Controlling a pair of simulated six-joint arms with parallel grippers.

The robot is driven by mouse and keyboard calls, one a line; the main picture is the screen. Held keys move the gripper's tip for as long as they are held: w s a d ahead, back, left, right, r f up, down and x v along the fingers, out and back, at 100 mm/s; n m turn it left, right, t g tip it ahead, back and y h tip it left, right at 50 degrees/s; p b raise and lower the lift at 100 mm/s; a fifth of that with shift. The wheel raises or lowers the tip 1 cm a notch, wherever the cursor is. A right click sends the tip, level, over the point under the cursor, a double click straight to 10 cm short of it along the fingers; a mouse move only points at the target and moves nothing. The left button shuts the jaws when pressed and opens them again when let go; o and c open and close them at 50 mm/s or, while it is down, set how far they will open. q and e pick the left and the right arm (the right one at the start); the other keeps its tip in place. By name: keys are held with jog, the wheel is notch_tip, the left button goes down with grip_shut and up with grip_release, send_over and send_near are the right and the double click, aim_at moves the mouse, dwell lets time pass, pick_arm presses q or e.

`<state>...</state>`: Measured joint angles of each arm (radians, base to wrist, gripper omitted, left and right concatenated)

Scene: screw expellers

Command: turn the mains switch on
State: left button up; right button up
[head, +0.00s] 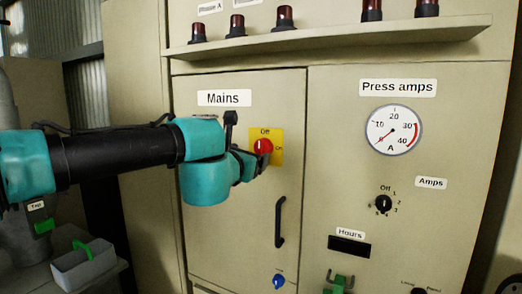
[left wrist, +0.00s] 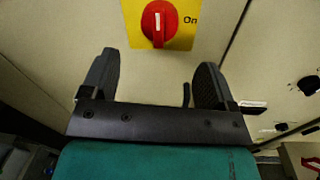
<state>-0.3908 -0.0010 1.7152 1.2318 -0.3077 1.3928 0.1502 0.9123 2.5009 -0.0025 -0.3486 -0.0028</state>
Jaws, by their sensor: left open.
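The mains switch is a red rotary knob (head: 264,146) on a yellow plate (head: 278,150) below the "Mains" label (head: 224,98). "Off" is printed above the knob and "On" to its right. In the left wrist view the red knob (left wrist: 159,22) shows a white line standing about upright, at the top middle. My left gripper (head: 263,160) is at the knob's lower side in the head view and partly covers the plate. In the left wrist view my left gripper (left wrist: 158,60) is open and empty, with the knob beyond its fingertips. Contact cannot be told. My right gripper is not in view.
A black door handle (head: 280,222) is below the switch, with a blue knob (head: 278,281) lower down. To the right are the Press amps gauge (head: 394,130) and a black Amps selector (head: 383,204). A shelf (head: 330,36) with red lamps juts out above.

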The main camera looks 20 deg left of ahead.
aim_at(260, 149)
pick_arm(q)
jog(key=w, duration=0.6)
jog(key=w+d, duration=0.1)
jog(key=w, duration=0.1)
jog(key=shift+w, duration=0.4)
jog(key=shift+c, duration=0.3)
jog(key=c, duration=1.2)
